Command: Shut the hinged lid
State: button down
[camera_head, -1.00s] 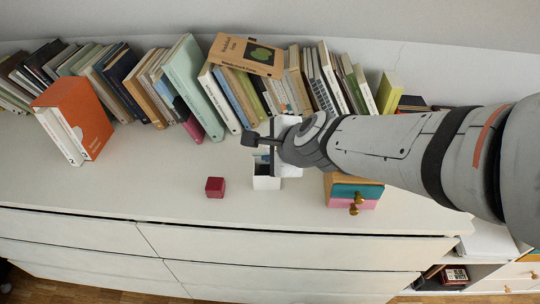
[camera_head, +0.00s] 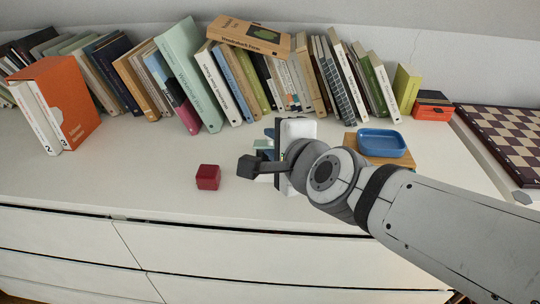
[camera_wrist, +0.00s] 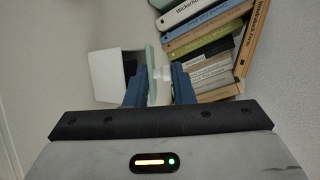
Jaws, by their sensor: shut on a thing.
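The white box (camera_wrist: 105,77) shows open at the left of the wrist view, with a dark inside. Its pale green lid (camera_wrist: 151,72) stands edge-on beside the box opening, with a white knob (camera_wrist: 162,73) on it. My gripper (camera_wrist: 160,82) has its two blue fingers on either side of the lid and knob, shut on the lid. In the head view my gripper (camera_head: 267,143) is over the box, and a bit of the pale green lid (camera_head: 262,143) shows. My wrist and hand hide most of the box there.
A dark red cube (camera_head: 208,177) sits left of my gripper. A blue tray (camera_head: 382,143) lies on a wooden box to the right. Books (camera_head: 180,75) line the back, close behind my gripper. A chessboard (camera_head: 510,135) is at far right. The front left top is clear.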

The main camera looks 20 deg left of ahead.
jog(key=shift+s+d+f+n+t+y+b, duration=0.1)
jog(key=shift+f+t+y+b, duration=0.2)
jog(key=shift+b, duration=0.9)
jog(key=shift+s+a+f+n+t+y+b, duration=0.15)
jog(key=shift+f+t+b, duration=0.25)
jog(key=shift+b, duration=0.8)
jog(key=shift+s+d+f+n+t+y+b, duration=0.15)
jog(key=shift+f+t+b, duration=0.2)
jog(key=shift+b, duration=1.7)
jog(key=shift+r+t+y+b, duration=0.15)
jog(key=shift+t+y+b, duration=0.15)
jog(key=shift+b, duration=0.25)
jog(key=c, duration=1.4)
grip_release()
jog(key=shift+o, duration=0.4)
jog(key=shift+s+f, duration=0.1)
jog(key=shift+f, duration=0.2)
jog(key=shift+d, duration=0.1)
